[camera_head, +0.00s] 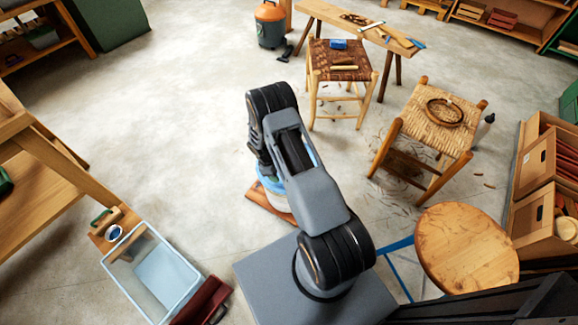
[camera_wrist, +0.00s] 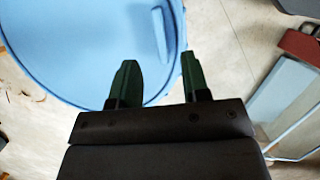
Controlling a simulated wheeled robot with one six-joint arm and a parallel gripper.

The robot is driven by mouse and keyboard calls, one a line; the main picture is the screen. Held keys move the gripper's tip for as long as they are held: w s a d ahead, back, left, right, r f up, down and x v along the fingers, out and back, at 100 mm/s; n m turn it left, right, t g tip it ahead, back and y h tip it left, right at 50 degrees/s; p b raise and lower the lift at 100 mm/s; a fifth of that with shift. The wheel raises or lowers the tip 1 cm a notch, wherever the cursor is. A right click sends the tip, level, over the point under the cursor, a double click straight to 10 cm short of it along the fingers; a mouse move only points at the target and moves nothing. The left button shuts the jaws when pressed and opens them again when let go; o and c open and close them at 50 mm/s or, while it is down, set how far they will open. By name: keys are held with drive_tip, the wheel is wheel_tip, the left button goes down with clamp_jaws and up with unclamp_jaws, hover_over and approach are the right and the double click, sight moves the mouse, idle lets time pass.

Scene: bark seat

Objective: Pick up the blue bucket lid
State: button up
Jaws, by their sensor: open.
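The blue bucket lid (camera_wrist: 80,45) fills the upper left of the wrist view as a broad round disc with a raised rim. In the head view the lid (camera_head: 268,182) shows only as a blue patch on the white bucket (camera_head: 279,204), mostly hidden behind my arm. My gripper (camera_wrist: 160,82) is open at the lid's near right edge. Its left green finger overlaps the lid in the picture, and its right finger lies just outside the rim. Nothing is held. I cannot tell whether the fingers touch the rim.
The bucket stands on a wooden board (camera_head: 262,212). A clear bin (camera_head: 153,271) stands on the floor at the lower left; its edge also shows in the wrist view (camera_wrist: 283,112). Two stools and a round wooden top (camera_head: 466,248) stand to the right. Floor left of the bucket is clear.

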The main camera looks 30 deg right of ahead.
drive_tip(key=b+x, duration=0.1)
drive_tip(key=x, duration=0.4)
drive_tip(key=shift+f, duration=0.1)
clamp_jaws()
idle(0.3)
